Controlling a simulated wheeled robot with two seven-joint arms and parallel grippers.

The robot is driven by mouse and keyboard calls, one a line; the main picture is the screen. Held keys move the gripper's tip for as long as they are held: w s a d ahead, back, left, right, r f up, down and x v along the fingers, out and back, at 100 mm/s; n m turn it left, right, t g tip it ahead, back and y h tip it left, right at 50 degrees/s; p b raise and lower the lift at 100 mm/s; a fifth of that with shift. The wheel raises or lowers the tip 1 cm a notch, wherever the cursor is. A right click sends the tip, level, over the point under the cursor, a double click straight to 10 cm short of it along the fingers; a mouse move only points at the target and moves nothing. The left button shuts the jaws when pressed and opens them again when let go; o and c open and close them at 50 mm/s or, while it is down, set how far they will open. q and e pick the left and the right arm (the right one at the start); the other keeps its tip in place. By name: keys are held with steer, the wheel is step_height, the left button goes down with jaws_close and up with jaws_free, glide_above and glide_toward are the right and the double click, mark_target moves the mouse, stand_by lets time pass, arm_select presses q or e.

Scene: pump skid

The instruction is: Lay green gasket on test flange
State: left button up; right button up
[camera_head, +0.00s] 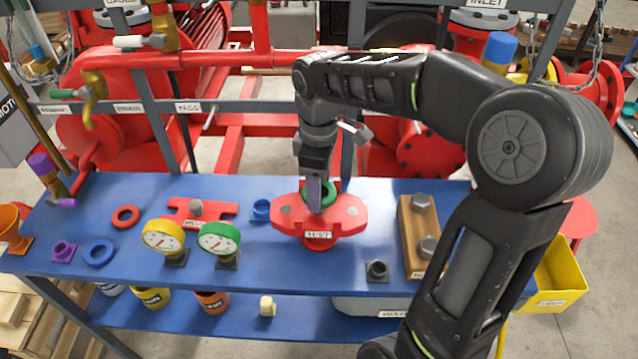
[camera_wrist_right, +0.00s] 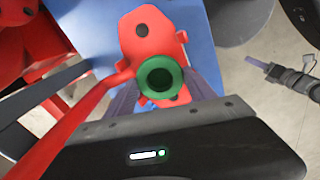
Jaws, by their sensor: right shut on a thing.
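The green gasket (camera_head: 327,191) is a small ring at the back of the red test flange (camera_head: 345,214) in the head view. My right gripper (camera_head: 317,203) points down there and is shut on the gasket. In the right wrist view, the gasket (camera_wrist_right: 160,64) sits between the purple fingers of my right gripper (camera_wrist_right: 163,92), in front of the red flange (camera_wrist_right: 145,40) and near its middle. I cannot tell whether it touches the flange. A purple-tipped dark part over the floor there looks like my left gripper (camera_wrist_right: 262,66); its opening is too small to tell.
Two gauges, yellow (camera_head: 163,237) and green (camera_head: 219,239), stand left of the flange. A black fitting (camera_head: 377,270) sits near the front edge. Red pipes (camera_head: 240,60) run behind.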

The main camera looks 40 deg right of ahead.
steer(key=shift+f+b, duration=1.6)
steer(key=shift+f, duration=0.65)
steer(key=o, duration=1.4)
steer(key=shift+o, duration=0.2)
steer(key=shift+r, duration=0.15)
step_height(320, 180, up, 8)
steer(key=shift+f, duration=0.2)
